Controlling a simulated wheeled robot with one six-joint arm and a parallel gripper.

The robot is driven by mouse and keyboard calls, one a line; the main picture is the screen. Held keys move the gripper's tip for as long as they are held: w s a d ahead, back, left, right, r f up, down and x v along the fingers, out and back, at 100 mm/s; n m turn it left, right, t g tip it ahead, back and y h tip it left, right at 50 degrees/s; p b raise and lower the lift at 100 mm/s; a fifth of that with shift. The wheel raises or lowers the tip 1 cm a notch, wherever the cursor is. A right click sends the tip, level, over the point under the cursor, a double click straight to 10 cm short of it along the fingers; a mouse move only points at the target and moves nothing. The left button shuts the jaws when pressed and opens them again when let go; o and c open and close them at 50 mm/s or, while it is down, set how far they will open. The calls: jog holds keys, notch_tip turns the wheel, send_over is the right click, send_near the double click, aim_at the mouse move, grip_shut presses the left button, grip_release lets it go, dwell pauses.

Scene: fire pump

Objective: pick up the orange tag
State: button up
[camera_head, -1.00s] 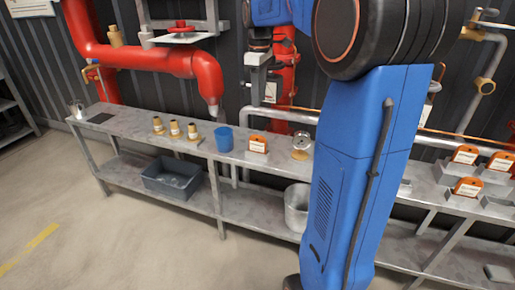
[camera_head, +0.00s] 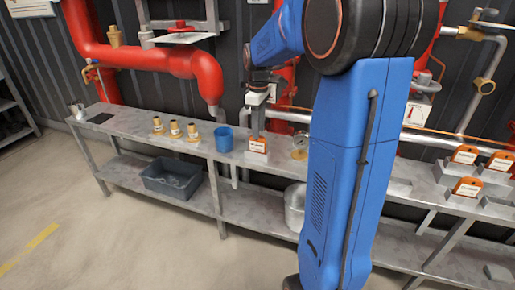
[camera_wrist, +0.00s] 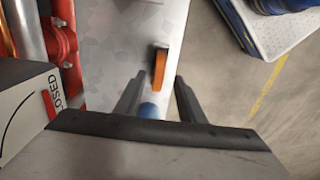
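An orange tag (camera_head: 257,145) with a white label stands on the metal bench, right of the blue cup. My gripper (camera_head: 257,132) is above it in the head view, pointing down. In the wrist view the orange tag (camera_wrist: 160,68) shows edge-on, just past the fingertips and roughly centred between them. My gripper (camera_wrist: 159,80) is open with nothing held. Whether the fingers reach beside the tag is hard to tell. Several similar orange tags (camera_head: 467,188) stand on grey blocks at the right.
The blue cup (camera_head: 224,139) stands close left of the tag, a gauge (camera_head: 300,142) to its right. Brass fittings (camera_head: 175,129) stand further left. A grey bin (camera_head: 172,177) is on the lower shelf. Red pipes (camera_head: 150,58) run behind the bench. A CLOSED sign (camera_wrist: 40,105) shows in the wrist view.

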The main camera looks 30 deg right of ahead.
aim_at(257, 147)
jog(key=shift+w+f, duration=0.15)
jog(key=shift+f, duration=1)
jog(key=shift+w+f, duration=0.15)
jog(key=shift+f, duration=1)
jog(key=shift+c, duration=0.6)
grip_shut()
jog(key=shift+r, duration=0.15)
